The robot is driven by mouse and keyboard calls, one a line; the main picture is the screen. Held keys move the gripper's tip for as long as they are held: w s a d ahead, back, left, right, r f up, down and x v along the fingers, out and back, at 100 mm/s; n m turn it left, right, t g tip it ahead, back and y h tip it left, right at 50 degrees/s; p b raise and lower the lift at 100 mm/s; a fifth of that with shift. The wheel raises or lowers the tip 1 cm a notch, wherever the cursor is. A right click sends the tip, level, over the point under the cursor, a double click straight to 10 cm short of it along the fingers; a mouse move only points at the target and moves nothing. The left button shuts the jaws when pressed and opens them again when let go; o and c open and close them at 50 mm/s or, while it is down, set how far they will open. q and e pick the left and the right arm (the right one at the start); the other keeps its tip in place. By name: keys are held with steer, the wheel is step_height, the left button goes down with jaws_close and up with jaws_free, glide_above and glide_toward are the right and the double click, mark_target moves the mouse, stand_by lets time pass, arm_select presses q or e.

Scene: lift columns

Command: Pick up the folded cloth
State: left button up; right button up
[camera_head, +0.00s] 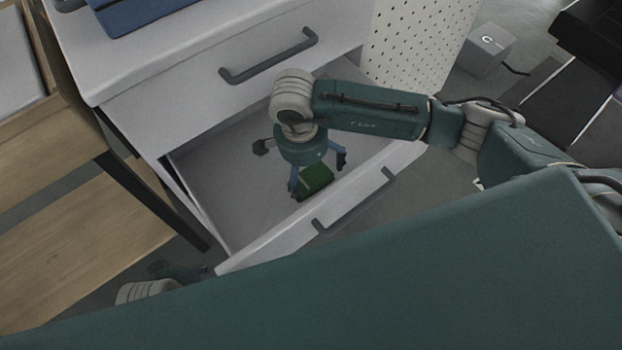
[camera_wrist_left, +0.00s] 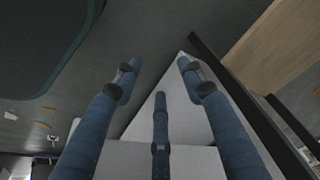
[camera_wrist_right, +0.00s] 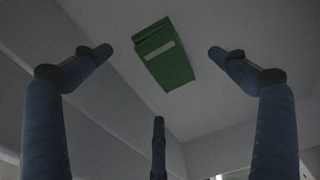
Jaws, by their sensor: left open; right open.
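The folded cloth (camera_head: 316,178) is green and lies on the floor of the open drawer (camera_head: 232,190). In the right wrist view the cloth (camera_wrist_right: 163,55) shows whole, with a pale stripe, beyond the spread fingers. My right gripper (camera_head: 315,180) points down into the drawer over the cloth, and its fingers partly hide the cloth in the head view. The right gripper (camera_wrist_right: 160,70) is open and empty. My left gripper (camera_wrist_left: 158,85) is open and empty in the left wrist view, over the floor and a pale surface. It barely shows at the lower left of the head view.
The white cabinet has a closed upper drawer with a grey handle (camera_head: 268,56). The open drawer's front (camera_head: 290,228) stands near me. A wooden shelf (camera_head: 75,225) is at the left. A perforated white panel (camera_head: 415,45) and a grey box (camera_head: 485,50) are at the right.

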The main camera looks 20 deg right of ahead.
mark_target(314, 181)
steer(key=f, duration=0.2)
steer(key=d+f, duration=0.1)
steer(key=f, duration=0.1)
steer(key=shift+s+b, duration=0.1)
steer(key=shift+b, duration=0.25)
steer(key=shift+f, duration=0.4)
arm_select(q)
steer(key=v, duration=0.3)
steer(key=shift+w, duration=0.25)
arm_select(e)
steer(key=c, duration=1.2)
